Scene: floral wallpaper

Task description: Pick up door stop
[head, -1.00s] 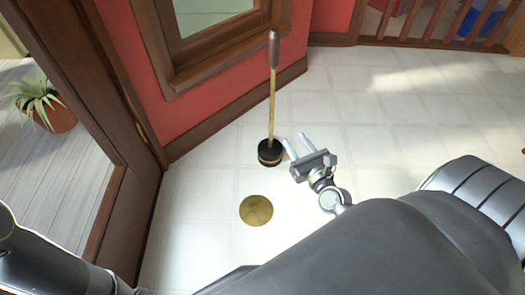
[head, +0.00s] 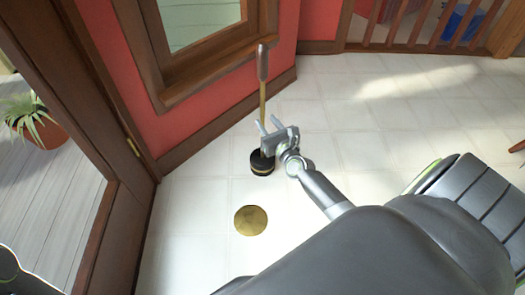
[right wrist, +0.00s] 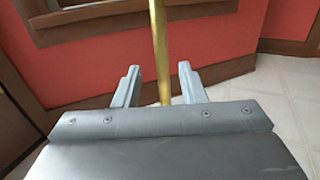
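The door stop has a brass rod (head: 263,95), a dark brown handle on top and a round black base with a gold band (head: 262,163). It stands upright on the tile floor near the wall corner. My right gripper (head: 269,123) is open at the lower part of the rod, above the base. In the right wrist view the rod (right wrist: 160,55) shows between the two spread fingers (right wrist: 157,85), with gaps on both sides. The fingers hide part of the rod in the head view.
A flat gold disc (head: 250,220) lies on the floor in front of the base. Red walls with brown baseboard (head: 225,125) and a window frame stand close behind. A door frame and a potted plant (head: 38,128) are at left. Open floor lies to the right.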

